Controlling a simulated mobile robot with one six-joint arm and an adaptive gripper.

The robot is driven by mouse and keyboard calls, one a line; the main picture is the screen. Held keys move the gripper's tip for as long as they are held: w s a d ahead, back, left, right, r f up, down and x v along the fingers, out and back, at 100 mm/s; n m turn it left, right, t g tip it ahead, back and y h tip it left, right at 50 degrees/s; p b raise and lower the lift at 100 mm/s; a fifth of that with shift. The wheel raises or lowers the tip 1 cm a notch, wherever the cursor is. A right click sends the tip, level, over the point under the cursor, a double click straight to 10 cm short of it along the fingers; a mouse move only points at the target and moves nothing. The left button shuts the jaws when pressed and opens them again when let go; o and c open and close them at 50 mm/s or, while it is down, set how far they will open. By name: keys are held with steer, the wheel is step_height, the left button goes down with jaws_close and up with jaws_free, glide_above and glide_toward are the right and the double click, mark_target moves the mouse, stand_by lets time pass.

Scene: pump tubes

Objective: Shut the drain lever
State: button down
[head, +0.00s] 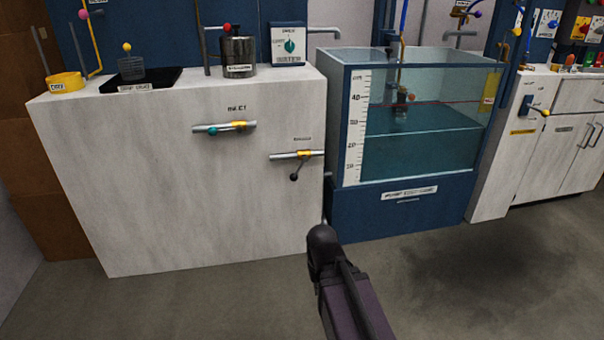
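Two small pipe valves sit on the front of the white cabinet. The lower valve (304,154) has a yellow body and a dark lever (295,175) that hangs down, tilted to the lower left. The small label above the lower valve is too small to read, so I cannot tell for sure which one is the drain lever. The dark end of my arm, with my gripper (323,237), is below and right of the lower valve, apart from it. Its fingers cannot be made out.
A glass water tank (415,150) with a scale stands on a blue base (400,215) right of the cabinet (150,190). A steel pot (238,56) stands on top. The floor in front is clear.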

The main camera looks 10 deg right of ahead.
step_height(320, 180, up, 12)
steer(key=p, duration=1.1)
steer(key=shift+r, duration=0.15)
